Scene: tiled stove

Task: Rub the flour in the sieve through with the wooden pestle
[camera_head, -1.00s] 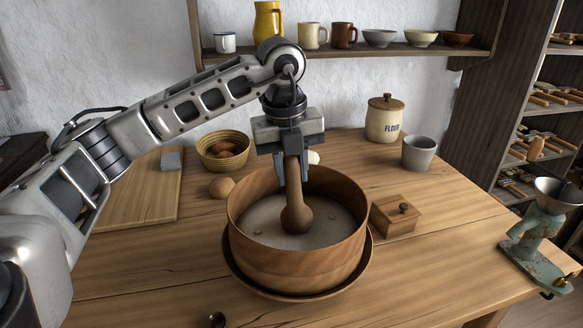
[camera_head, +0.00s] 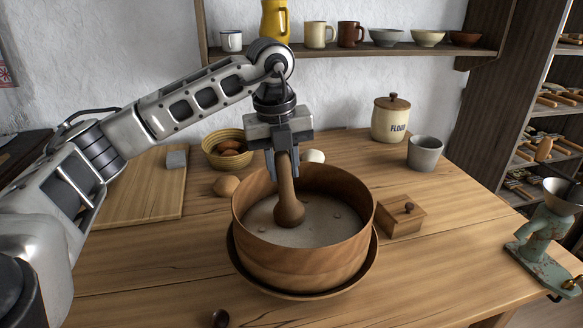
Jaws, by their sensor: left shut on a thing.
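The sieve (camera_head: 300,264) is a round wooden hoop standing in a wide, shallow wooden bowl (camera_head: 240,262) on the table. Pale flour (camera_head: 320,222) with a few small lumps covers its floor. My left gripper (camera_head: 283,165) is shut on the wooden pestle (camera_head: 288,200) by its handle and holds it nearly upright inside the sieve. The pestle's round head is down at the flour, left of the middle. Whether it presses on the mesh I cannot tell. My right gripper is not in view.
A lidded wooden box (camera_head: 401,217) stands close right of the sieve. A brown egg (camera_head: 226,186), a basket (camera_head: 222,142) of eggs and a cutting board (camera_head: 135,190) are left. A flour jar (camera_head: 390,120), grey cup (camera_head: 425,153) and green grinder (camera_head: 545,235) stand right.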

